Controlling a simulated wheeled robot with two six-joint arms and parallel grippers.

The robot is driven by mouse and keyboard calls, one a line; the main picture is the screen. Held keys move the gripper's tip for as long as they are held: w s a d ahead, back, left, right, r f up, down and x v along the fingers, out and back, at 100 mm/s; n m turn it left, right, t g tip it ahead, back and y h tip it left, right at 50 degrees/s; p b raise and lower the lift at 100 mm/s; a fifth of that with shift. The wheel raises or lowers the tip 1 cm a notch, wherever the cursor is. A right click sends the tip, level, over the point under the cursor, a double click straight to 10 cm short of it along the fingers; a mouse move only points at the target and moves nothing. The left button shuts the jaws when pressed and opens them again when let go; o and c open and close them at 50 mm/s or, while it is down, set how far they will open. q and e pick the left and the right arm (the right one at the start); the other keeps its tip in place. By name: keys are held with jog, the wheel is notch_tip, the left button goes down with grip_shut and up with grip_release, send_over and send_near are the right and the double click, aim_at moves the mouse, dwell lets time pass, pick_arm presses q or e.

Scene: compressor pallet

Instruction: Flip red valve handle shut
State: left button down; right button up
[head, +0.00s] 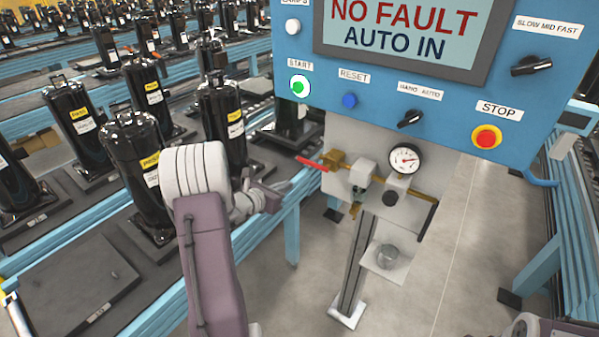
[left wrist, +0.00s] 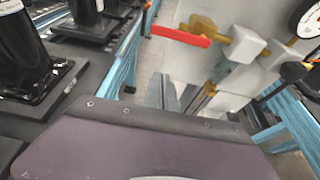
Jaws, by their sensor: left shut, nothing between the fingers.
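The red valve handle (head: 312,163) sticks out to the left from a brass valve (head: 334,160) on the panel under the blue control box. In the left wrist view the red handle (left wrist: 180,37) lies nearly level near the top, with its brass valve (left wrist: 212,38) at its right end. My left gripper (head: 276,192) is shut and empty, a little below and left of the handle, apparently apart from it. In the left wrist view my own dark housing fills the lower part, and the fingertips cannot be made out. My right gripper does not show.
A pressure gauge (head: 404,159) and brass pipework sit right of the valve. The blue control box (head: 375,105) with buttons and a screen overhangs them. Black compressors (head: 222,118) stand on a blue-framed conveyor at left. Open floor lies below the panel, around its post.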

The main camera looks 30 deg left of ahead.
pick_arm(q)
jog(key=a+p+x, duration=0.1)
jog(key=p+x, duration=0.1)
jog(key=x, duration=0.7)
jog(key=r+p, duration=0.1)
jog(key=r, duration=0.1)
jog(key=d+r+p, duration=0.1)
jog(key=r, duration=0.1)
jog(key=shift+w+d+p, duration=0.1)
jog(key=shift+p, duration=0.2)
jog(key=shift+w, duration=0.1)
